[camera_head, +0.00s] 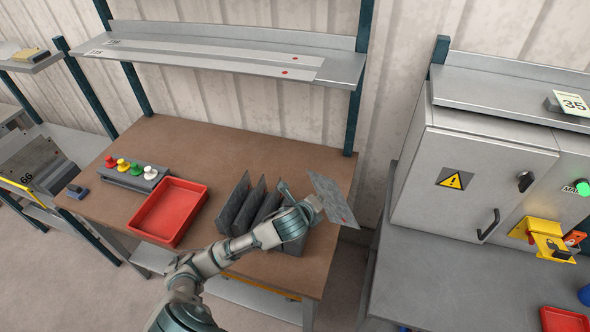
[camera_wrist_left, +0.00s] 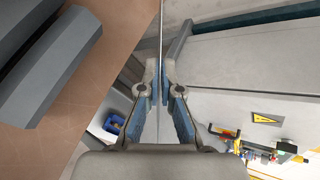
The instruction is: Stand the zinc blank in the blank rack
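The zinc blank (camera_head: 333,200) is a thin grey sheet with a small red mark. It is held up at the right end of the brown bench, to the right of the blank rack. The dark grey blank rack (camera_head: 236,205) has several upright plates with gaps between them; my left arm hides part of it. My left gripper (camera_head: 316,203) is shut on the blank's near edge. In the left wrist view the blank (camera_wrist_left: 161,30) shows edge-on between the fingertips (camera_wrist_left: 160,88), and rack plates (camera_wrist_left: 50,70) are at the left, apart from it. My right gripper is not in view.
A red tray (camera_head: 168,211) and a block with coloured knobs (camera_head: 136,176) stand left of the rack. A shelf (camera_head: 230,52) with long strips hangs above the bench. A grey cabinet (camera_head: 470,170) stands to the right, beyond a gap.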

